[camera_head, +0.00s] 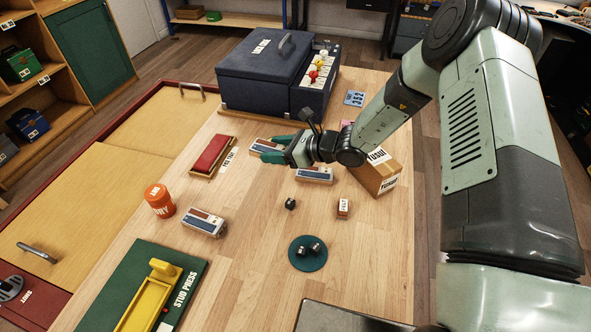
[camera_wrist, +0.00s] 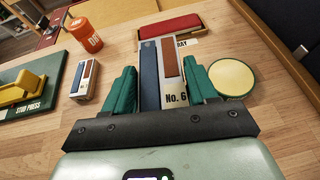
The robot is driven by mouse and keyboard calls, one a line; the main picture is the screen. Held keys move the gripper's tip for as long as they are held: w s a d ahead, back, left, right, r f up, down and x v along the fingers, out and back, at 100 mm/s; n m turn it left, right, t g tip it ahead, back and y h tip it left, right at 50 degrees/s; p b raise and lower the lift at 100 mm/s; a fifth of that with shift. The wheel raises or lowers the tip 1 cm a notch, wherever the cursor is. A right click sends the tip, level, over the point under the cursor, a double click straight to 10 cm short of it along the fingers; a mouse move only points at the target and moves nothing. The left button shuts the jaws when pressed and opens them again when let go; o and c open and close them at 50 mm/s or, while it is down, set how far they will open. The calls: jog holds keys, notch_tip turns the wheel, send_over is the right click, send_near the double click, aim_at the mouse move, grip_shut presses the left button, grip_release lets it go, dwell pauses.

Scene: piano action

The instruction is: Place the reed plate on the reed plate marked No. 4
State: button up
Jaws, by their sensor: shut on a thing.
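My gripper (camera_head: 280,148) has its green fingers closed on the sides of a reed plate (camera_head: 263,145) with blue and red-brown strips. In the wrist view this reed plate (camera_wrist: 161,75) stands between the fingertips (camera_wrist: 160,95) and reads "No. 6". I cannot tell whether it touches the table. A second reed plate (camera_head: 314,175) lies just right of and nearer than my gripper. A third reed plate (camera_head: 205,222) lies at the left middle of the table, and also shows in the wrist view (camera_wrist: 85,80). No "No. 4" mark is readable.
A red-topped tray (camera_head: 212,155) lies left of my gripper. An orange jar (camera_head: 159,200), a green stud press board (camera_head: 185,290), a cardboard box (camera_head: 375,178), and a dark blue case (camera_head: 262,75) stand around. A yellow disc (camera_wrist: 232,77) is beside the right finger. The table's middle is fairly clear.

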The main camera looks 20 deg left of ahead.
jog(key=w+d+r+m+t+h, duration=0.1)
jog(key=w+d+r+m+t, duration=0.2)
jog(key=d, duration=0.7)
jog(key=t, duration=0.1)
send_over(319, 174)
notch_tip(319, 174, down, 7)
jog(key=shift+f, duration=2.05)
jog(key=shift+f, duration=0.1)
jog(key=o, duration=1.1)
jog(key=shift+f, duration=0.1)
